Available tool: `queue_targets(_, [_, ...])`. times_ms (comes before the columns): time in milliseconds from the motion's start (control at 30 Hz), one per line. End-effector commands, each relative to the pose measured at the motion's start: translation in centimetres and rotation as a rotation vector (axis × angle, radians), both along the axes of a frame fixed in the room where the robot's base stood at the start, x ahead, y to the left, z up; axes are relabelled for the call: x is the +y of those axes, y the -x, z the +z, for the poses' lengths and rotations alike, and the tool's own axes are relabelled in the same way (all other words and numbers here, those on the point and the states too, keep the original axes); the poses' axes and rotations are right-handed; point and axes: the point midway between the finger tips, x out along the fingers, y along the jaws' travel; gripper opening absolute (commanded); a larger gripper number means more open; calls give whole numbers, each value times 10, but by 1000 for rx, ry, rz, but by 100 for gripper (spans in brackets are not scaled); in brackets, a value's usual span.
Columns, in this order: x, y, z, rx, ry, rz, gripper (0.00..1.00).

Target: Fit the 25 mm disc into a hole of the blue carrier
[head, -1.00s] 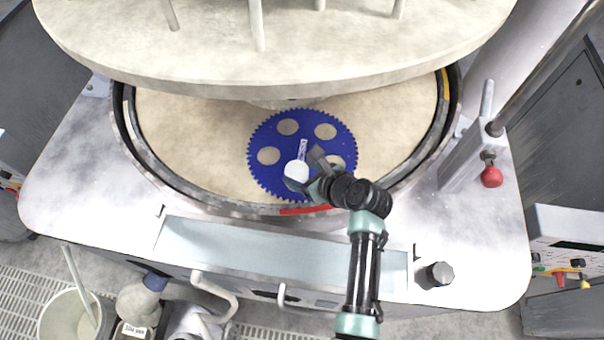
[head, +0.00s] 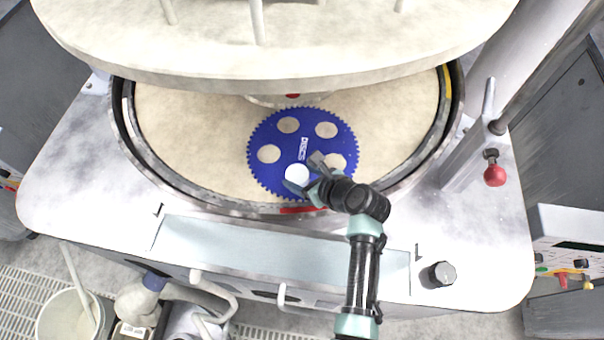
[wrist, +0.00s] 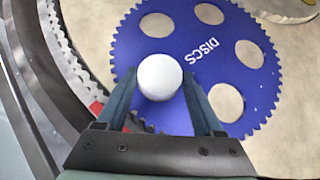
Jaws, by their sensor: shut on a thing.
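The blue carrier (head: 282,158) is a toothed disc marked "DISCS" lying on the beige platen, with several round holes through which the platen shows; it also fills much of the wrist view (wrist: 185,45). My gripper (head: 298,180) is over the carrier's front part. In the wrist view my gripper (wrist: 160,88) is shut on a white disc (wrist: 159,77), one finger on each side. The white disc also shows in the head view (head: 297,174). It covers part of the carrier's near side, and no hole shows under it. Its height above the carrier is hard to tell.
The beige platen (head: 190,135) is ringed by a dark rim with a toothed ring inside. A large pale upper plate (head: 280,45) hangs over the back. A red-knobbed lever (head: 494,174) stands at the right. The platen left of the carrier is clear.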

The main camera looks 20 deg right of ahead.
Motion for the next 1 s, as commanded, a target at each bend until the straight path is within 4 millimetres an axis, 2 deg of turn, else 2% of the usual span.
queue_targets(767, [0, 0, -10, -1, 0, 0, 20])
queue_targets(800, [0, 0, -10, 0, 0, 0, 72])
queue_targets(933, [0, 0, -10, 0, 0, 0, 96])
queue_targets(967, [0, 0, -10, 0, 0, 0, 100])
queue_targets(1000, [0, 0, -10, 0, 0, 0, 100])
